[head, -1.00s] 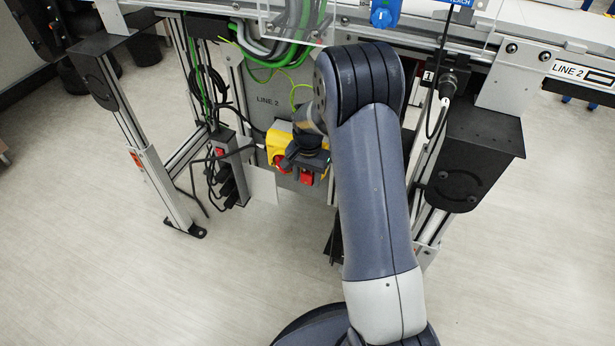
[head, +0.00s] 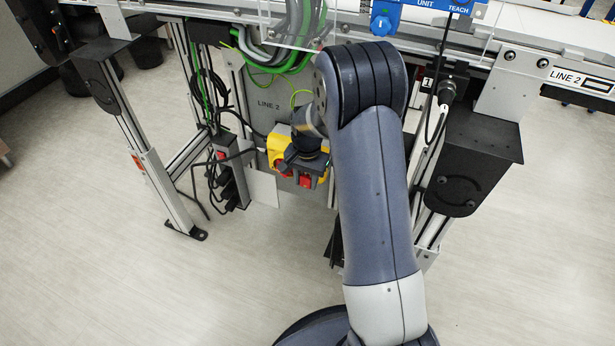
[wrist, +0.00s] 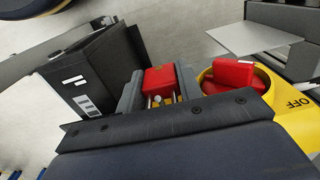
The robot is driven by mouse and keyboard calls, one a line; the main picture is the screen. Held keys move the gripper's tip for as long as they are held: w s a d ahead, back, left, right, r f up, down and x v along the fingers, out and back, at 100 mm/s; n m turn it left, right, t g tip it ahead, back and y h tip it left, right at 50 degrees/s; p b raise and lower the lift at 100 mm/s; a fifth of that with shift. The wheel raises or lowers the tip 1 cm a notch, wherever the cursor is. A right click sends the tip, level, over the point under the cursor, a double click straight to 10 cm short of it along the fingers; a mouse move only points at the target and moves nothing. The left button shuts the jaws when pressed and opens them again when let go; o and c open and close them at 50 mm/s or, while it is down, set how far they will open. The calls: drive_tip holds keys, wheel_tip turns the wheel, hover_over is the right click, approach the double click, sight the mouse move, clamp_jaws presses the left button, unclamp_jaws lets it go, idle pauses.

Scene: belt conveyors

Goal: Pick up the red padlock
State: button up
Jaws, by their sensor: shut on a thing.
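The red padlock (head: 306,181) shows in the head view under my gripper (head: 307,172), beside the yellow switch housing. In the wrist view the red padlock body (wrist: 160,79) sits between the two grey fingers of my gripper (wrist: 159,88), which is shut on it. Thin pale metal bars, perhaps its shackle, show just below the red body. Whether the shackle touches the switch I cannot tell. The red rotary handle (wrist: 232,77) on the yellow switch housing (wrist: 291,104), marked OFF, is just right of the right finger.
A grey LINE 2 panel (head: 262,92) stands behind, with green and grey cables (head: 285,60) above. Conveyor legs (head: 165,190) stand on both sides. The floor in front is clear.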

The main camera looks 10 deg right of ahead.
drive_tip(key=s+a+p, duration=0.1)
drive_tip(key=s+a, duration=0.9)
drive_tip(key=s, duration=0.3)
drive_tip(key=shift+s+p, duration=0.3)
drive_tip(key=shift+p, duration=0.1)
idle(0.5)
